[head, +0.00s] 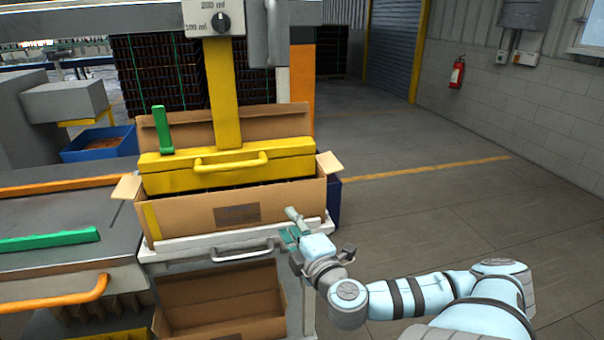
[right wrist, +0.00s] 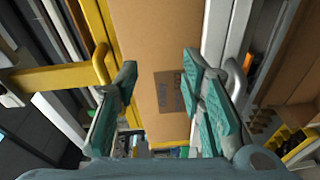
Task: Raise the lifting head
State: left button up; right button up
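The yellow lifting head (head: 228,172), with a yellow handle (head: 230,163) on its front, sits low inside the open cardboard carton (head: 170,222). A yellow column (head: 222,90) rises from it, and a green lever (head: 162,130) stands on its left. The head's underside is hidden in the carton. My right gripper (head: 291,228) is in front of the carton's right end, below and right of the handle. In the right wrist view the right gripper (right wrist: 160,68) is open and empty, facing the carton, with the yellow handle (right wrist: 101,63) left of the fingers. My left gripper is not visible.
A grey handle (head: 240,252) is on the shelf front just below the carton. Another open carton (head: 220,305) is underneath. A dial panel (head: 214,18) is above. A green bar (head: 48,240) and orange handle (head: 55,295) lie left. The floor (head: 450,215) at right is clear.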

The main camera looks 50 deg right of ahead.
jog(key=shift+m+g+h, duration=0.3)
jog(key=shift+m+g, duration=0.6)
jog(key=f, duration=0.1)
jog(key=s+d+f, duration=0.1)
jog(key=f, duration=0.2)
jog(key=shift+s+d+f, duration=0.15)
jog(key=shift+s+f, duration=0.1)
